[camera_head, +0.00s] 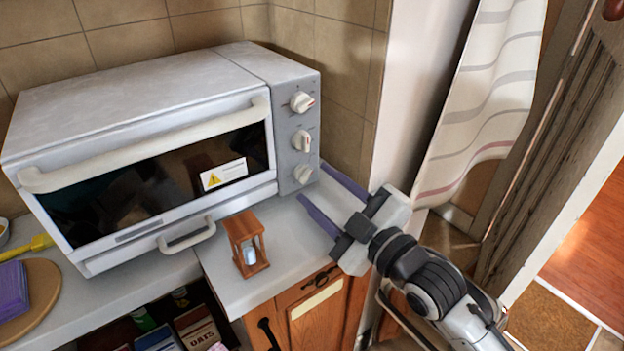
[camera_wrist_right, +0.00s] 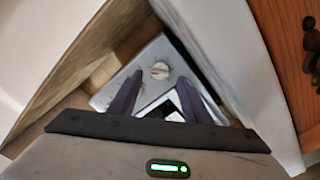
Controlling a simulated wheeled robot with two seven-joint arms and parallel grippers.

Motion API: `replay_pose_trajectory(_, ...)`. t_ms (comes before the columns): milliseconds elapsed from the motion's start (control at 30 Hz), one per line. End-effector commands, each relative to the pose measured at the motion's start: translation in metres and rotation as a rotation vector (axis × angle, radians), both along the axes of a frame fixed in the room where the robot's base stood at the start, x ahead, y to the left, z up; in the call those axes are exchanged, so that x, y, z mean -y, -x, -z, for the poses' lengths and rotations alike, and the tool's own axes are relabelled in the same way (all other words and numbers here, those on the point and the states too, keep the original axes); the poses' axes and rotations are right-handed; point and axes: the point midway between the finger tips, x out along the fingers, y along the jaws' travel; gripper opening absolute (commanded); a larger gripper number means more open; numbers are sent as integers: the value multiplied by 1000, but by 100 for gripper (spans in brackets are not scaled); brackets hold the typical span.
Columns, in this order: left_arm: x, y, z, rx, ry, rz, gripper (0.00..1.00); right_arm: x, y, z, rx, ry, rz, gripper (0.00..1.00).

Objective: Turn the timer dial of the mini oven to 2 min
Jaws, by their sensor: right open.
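The mini oven (camera_head: 150,80) is white-grey and stands on the counter with its door shut. Its grey right-hand panel carries three white dials in a column: top (camera_head: 301,102), middle (camera_head: 301,140) and bottom (camera_head: 303,173). I cannot read their marks or tell which is the timer dial. My right gripper (camera_head: 312,181) comes in from the right, open, its purple-grey fingers pointing toward the panel near the bottom dial. In the right wrist view one dial (camera_wrist_right: 160,70) shows beyond the gap between the fingertips (camera_wrist_right: 159,82), apparently untouched. My left gripper is out of view.
A small wooden hourglass (camera_head: 247,243) stands on the counter (camera_head: 290,245) in front of the oven. The oven door has a long handle (camera_head: 150,143). A tiled wall (camera_head: 345,95) is close on the panel's right. A round board (camera_head: 40,290) lies at the far left.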

Motion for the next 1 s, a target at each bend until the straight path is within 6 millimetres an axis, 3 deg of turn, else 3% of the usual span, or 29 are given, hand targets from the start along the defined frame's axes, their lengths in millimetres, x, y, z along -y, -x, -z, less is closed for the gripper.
replay_pose_trajectory(200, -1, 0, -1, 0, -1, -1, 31, -15, -20, 0, -1, -2, 1, 44)
replay_pose_trajectory(533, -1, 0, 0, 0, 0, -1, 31, -17, -24, 0, 1, 1, 0, 44)
replay_pose_trajectory(567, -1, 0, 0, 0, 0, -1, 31, -17, -24, 0, 1, 1, 0, 42)
replay_pose_trajectory(800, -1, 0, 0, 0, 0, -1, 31, -17, -24, 0, 1, 0, 1, 3)
replay_pose_trajectory(1000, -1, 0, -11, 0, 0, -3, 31, -17, -24, -3, -37, -47, 1, 3)
